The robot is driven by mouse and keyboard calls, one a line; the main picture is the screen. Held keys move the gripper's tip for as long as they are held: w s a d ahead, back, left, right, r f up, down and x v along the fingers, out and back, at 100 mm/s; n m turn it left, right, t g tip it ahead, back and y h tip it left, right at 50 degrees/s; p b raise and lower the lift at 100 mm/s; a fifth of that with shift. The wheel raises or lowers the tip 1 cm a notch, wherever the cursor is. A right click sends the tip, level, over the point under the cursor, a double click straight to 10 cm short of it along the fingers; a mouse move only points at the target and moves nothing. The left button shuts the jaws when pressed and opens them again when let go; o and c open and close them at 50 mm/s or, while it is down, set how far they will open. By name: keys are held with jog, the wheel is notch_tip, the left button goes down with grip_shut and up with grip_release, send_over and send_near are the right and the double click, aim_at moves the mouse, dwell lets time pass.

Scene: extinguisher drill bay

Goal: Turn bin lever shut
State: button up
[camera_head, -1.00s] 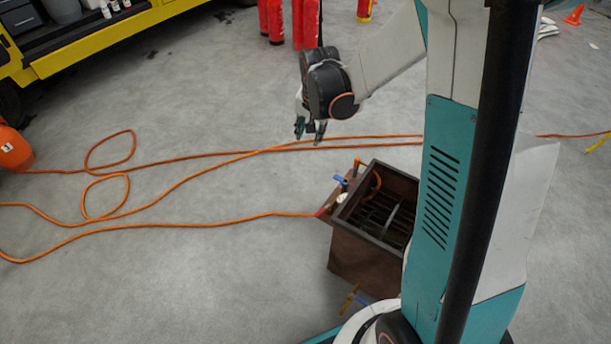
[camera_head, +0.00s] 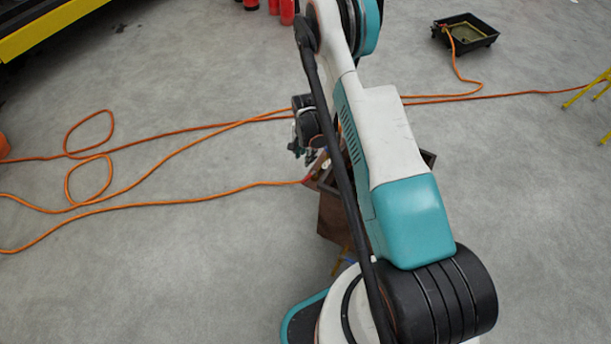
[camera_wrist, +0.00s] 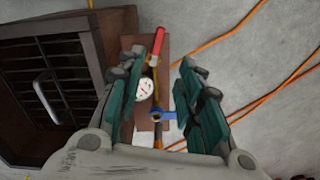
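The brown bin (camera_head: 331,218) stands on the floor, mostly hidden behind my arm in the head view; its barred top (camera_wrist: 45,80) shows at the left of the wrist view. A brown plate (camera_wrist: 163,70) on its side carries a red-handled lever (camera_wrist: 156,45), a round white gauge (camera_wrist: 145,89) and a small blue lever (camera_wrist: 165,115) on a brass pipe. My gripper (camera_wrist: 170,63) is open and empty. In the wrist view the blue lever lies between its fingers, the gauge partly behind the left finger. I cannot tell whether either finger touches anything. The gripper (camera_head: 301,160) hangs beside the bin's plate end.
Orange hoses (camera_head: 200,200) run across the floor, one ending near the bin's red lever. A black tray (camera_head: 466,30) stands at the back right, near yellow legs (camera_head: 590,92). Red cylinders (camera_head: 287,12) stand at the back.

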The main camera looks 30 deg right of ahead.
aim_at(305, 179)
notch_tip(305, 179, down, 14)
jog(key=b, duration=0.5)
jog(key=shift+s+f, duration=0.1)
jog(key=shift+c, duration=0.5)
grip_shut()
